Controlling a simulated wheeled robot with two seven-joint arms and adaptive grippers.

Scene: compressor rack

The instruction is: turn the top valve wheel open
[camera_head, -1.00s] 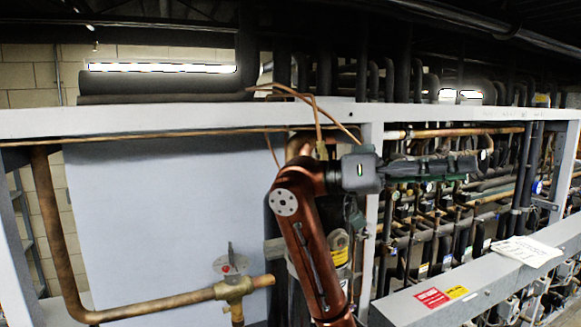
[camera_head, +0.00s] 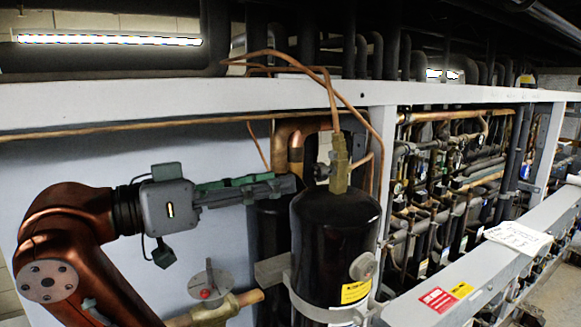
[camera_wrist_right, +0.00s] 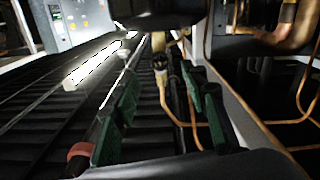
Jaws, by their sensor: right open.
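A grey round valve wheel (camera_head: 208,284) with a red centre sits on a brass valve body (camera_head: 214,312) on a copper pipe at the lower middle of the head view. A brass fitting (camera_head: 340,165) with a small dark knob (camera_head: 321,172) stands on top of a black tank (camera_head: 335,235). I cannot tell which of these is the task's top valve. My right gripper (camera_head: 292,184) is open and points right, above the grey wheel and left of the fitting in the picture. Its green-padded fingers stand apart in the right wrist view (camera_wrist_right: 165,105). My left gripper is out of view.
A pale frame beam (camera_head: 180,103) runs across above the gripper, with a post (camera_head: 382,200) right of the tank. Thin copper tubes (camera_head: 330,85) loop over the tank. A grey ledge (camera_head: 480,265) with labels and papers (camera_head: 518,237) lies at right.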

